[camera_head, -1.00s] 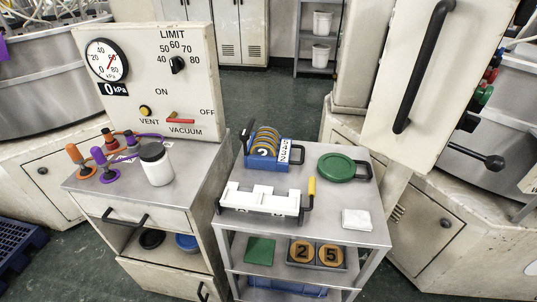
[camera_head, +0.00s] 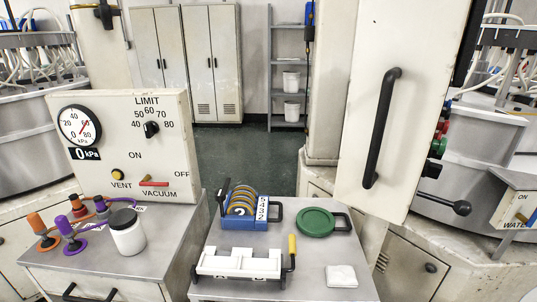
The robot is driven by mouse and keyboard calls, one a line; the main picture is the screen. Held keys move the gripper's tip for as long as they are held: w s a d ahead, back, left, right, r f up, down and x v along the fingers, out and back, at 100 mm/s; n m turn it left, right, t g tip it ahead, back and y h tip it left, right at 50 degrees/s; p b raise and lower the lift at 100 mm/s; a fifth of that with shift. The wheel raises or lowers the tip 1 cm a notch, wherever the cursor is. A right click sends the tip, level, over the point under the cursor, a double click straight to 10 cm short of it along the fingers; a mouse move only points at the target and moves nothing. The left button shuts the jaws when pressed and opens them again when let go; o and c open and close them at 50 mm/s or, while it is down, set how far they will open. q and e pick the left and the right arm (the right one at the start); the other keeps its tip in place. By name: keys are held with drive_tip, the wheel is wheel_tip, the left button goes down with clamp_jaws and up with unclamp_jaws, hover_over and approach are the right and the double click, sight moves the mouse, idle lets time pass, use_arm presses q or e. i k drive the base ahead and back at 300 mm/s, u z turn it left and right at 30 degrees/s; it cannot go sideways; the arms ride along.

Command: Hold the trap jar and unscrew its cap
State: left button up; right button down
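The trap jar (camera_head: 127,236) is a white jar with a dark cap (camera_head: 123,217). It stands upright on the grey top of the left cabinet, in front of the vacuum panel, with the cap on it. Neither of my grippers shows in the head view.
The vacuum panel (camera_head: 125,150) with gauge and knob stands behind the jar. Orange and purple suction-cup tools (camera_head: 66,236) with a purple hose lie left of it.

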sight(130, 241)
drive_tip(key=u, duration=1.35)
